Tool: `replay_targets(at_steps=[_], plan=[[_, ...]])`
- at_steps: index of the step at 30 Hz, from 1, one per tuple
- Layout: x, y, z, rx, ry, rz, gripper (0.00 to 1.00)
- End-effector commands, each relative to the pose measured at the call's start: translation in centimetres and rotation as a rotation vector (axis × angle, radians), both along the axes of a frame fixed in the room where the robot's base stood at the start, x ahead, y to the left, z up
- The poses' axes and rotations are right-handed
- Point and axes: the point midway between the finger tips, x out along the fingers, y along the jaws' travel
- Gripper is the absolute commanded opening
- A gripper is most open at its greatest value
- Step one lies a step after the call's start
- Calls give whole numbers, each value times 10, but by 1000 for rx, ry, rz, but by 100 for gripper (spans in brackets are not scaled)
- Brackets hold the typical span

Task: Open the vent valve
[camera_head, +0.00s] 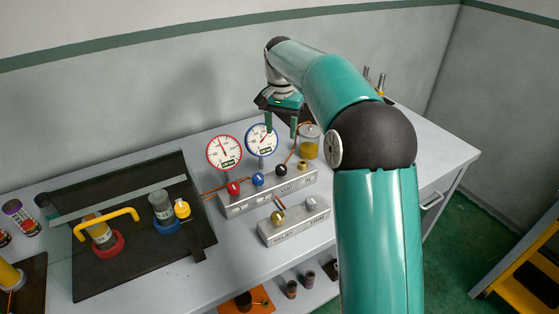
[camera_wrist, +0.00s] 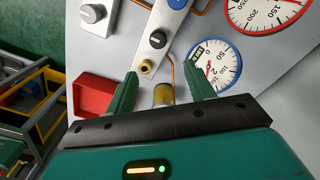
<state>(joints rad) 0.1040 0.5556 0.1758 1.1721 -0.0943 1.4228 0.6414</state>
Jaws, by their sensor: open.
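The valve block (camera_head: 250,202) carries a red knob (camera_head: 233,188), a blue knob (camera_head: 257,179) and a black knob (camera_head: 282,170). The lettering under the black knob appears to read VENT. In the wrist view the black knob (camera_wrist: 158,40) lies beyond my fingertips, with a brass fitting (camera_wrist: 146,67) nearer, close to the left finger. The blue knob (camera_wrist: 177,3) is at the top edge there. My gripper (camera_head: 281,128) is open and empty, above and behind the block, apart from the knobs. It also shows in the wrist view (camera_wrist: 164,80).
A red-rimmed gauge (camera_head: 224,152) and a blue-rimmed gauge (camera_head: 262,140) stand behind the block. A second block (camera_head: 295,228) with brass and grey knobs is in front. A yellow jar (camera_head: 308,142) stands right. The pipe vise board (camera_head: 135,262) is left. A red box (camera_wrist: 95,97) shows in the wrist view.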

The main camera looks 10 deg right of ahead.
Motion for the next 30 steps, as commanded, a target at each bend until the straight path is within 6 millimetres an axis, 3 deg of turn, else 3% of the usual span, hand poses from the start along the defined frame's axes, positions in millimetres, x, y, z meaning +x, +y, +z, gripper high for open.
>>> replay_targets(at_steps=[5,21,30], plan=[[-4,0,-8,1,-1,-1,54],[-7,-1,-109,2,3,-1,54],[-4,-1,-137,1,-1,-1,54]])
